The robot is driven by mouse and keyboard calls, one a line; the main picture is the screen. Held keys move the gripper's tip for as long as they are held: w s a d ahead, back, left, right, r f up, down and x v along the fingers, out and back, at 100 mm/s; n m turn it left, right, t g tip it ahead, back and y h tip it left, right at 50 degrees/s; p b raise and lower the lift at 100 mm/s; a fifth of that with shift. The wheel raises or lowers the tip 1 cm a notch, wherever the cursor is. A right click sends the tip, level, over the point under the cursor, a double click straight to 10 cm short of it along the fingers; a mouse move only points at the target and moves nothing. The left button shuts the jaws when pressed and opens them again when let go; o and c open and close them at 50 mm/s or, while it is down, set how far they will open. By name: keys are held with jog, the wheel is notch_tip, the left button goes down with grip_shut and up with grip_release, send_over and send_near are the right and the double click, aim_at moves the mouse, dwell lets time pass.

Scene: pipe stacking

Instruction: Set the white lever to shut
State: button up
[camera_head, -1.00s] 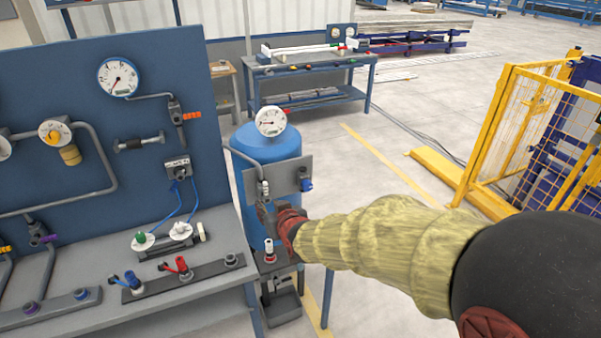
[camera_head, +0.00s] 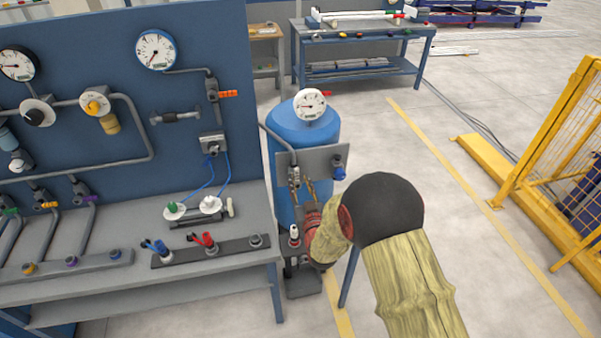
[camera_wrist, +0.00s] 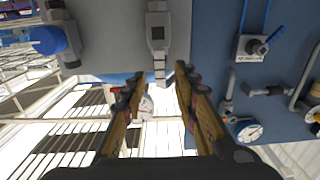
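A small grey valve (camera_head: 294,180) sits on the grey plate in front of the blue tank. In the wrist view the valve body (camera_wrist: 157,35) is at top centre, and a pale, whitish ribbed piece (camera_wrist: 159,70), likely the white lever, runs down from it in line with the body.
A blue knob (camera_head: 340,173) is at the plate's right. A gauge (camera_head: 310,104) tops the blue tank (camera_head: 302,132). A white-topped valve (camera_head: 294,235) stands below. The workbench (camera_head: 120,236) and blue panel (camera_head: 130,100) fill the left. Floor to the right is clear up to a yellow fence (camera_head: 550,160).

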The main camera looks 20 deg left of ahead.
aim_at(297, 175)
jog(key=shift+x, duration=2.4)
jog(key=c, duration=0.4)
jog(key=c, duration=0.3)
grip_shut()
